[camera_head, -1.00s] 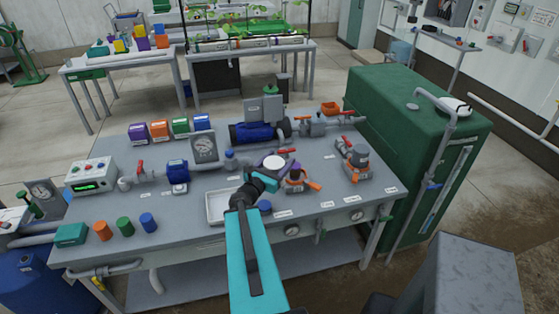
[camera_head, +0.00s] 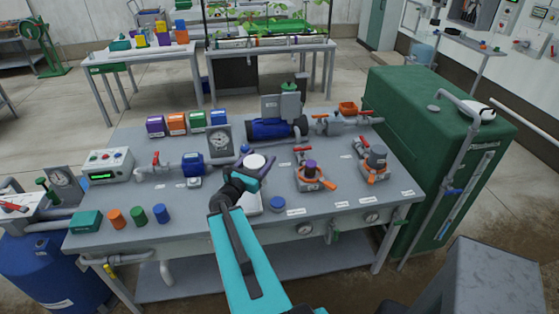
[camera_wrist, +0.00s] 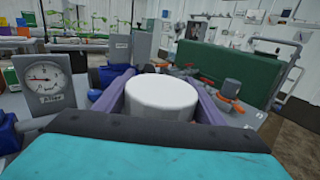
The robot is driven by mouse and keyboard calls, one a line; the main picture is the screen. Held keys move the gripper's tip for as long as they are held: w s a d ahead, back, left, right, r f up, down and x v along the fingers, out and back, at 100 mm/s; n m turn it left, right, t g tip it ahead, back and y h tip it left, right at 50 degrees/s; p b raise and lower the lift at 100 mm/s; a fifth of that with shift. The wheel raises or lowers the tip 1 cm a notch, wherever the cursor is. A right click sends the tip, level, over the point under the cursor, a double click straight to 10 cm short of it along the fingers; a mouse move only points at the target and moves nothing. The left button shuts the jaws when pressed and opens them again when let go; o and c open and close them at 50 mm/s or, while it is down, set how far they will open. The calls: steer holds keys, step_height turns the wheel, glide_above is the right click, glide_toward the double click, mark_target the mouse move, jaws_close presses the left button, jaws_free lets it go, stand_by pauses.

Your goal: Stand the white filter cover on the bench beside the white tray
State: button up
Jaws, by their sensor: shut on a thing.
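The white filter cover (camera_head: 255,160) is a short round cap between the fingers of my gripper (camera_head: 254,168), held above the bench (camera_head: 340,210). In the wrist view the white cover (camera_wrist: 162,95) fills the space between the two purple fingers, and my gripper (camera_wrist: 162,102) is shut on it. The white tray (camera_head: 254,205) lies on the bench near its front edge. My arm hides most of the tray, and only its right part shows. The cover is up and behind the tray in the head view.
A blue cap (camera_head: 277,203) lies right of the tray. A dial gauge (camera_head: 219,144) stands behind left. Orange, green and blue cylinders (camera_head: 138,215) stand at front left.

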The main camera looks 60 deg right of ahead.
steer(key=w+a+f+n+t+y+b, duration=0.1)
steer(key=w+a+n+t+b, duration=0.15)
steer(key=w+a, duration=0.85)
steer(key=w+a+f+n+t+b, duration=0.1)
steer(key=w+a+t+b, duration=0.15)
steer(key=w+a, duration=0.8)
steer(key=w+a+f+n+t+y+b, duration=0.1)
steer(key=a+n+t+b, duration=0.1)
steer(key=a, duration=1.5)
steer(key=w+a+f+n+t+y+b, duration=0.1)
steer(key=w+a+n+t+y+b, duration=0.1)
steer(key=a, duration=1.5)
steer(key=shift+a+f+t+b, duration=0.4)
steer(key=shift+t+b, duration=0.15)
steer(key=shift+t, duration=0.15)
